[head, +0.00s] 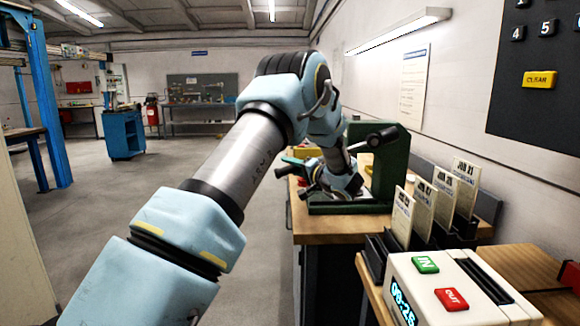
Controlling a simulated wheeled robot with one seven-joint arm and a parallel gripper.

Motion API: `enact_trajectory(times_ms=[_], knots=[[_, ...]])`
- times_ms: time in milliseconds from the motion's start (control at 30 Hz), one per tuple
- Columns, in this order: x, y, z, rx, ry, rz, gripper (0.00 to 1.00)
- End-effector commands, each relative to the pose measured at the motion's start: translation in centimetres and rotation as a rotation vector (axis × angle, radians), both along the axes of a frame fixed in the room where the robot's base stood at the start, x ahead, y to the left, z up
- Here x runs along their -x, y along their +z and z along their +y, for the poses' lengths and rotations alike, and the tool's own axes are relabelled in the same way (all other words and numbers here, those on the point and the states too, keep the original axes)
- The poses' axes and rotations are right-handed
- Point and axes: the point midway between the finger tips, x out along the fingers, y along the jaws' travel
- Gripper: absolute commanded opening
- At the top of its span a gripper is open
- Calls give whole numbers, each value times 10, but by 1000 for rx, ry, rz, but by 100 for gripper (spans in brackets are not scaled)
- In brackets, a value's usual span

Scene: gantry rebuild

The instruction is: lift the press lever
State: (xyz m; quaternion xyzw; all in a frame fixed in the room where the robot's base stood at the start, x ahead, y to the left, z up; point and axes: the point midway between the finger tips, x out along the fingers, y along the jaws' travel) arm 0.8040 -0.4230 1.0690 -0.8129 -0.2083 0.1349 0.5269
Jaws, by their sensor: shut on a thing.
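The green press (396,165) stands on a wooden-topped bench to the right of centre. Its press lever (360,143) is a thin metal rod running from a dark hub at the press's upper front down to the left, behind my wrist. My arm reaches over from the lower left and bends down to the press. My gripper (312,178) is at the lever's left part, low in front of the press, and appears shut on it. My wrist hides much of the fingers and the exact grip.
A white time clock (450,290) with green and red buttons stands front right, beside a rack of cards (424,208). A dark keypad panel (535,85) hangs on the right wall. A blue cabinet (123,135) stands far left. The floor left of the bench is clear.

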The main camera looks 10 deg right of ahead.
Motion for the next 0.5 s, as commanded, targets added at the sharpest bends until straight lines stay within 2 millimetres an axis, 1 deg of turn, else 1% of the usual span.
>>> enact_trajectory(times_ms=[33, 167, 500], knots=[[0, 0, 0, 0, 0, 0, 15], [0, 0, 0, 0, 0, 0, 1], [0, 0, 0, 0, 0, 0, 0]])
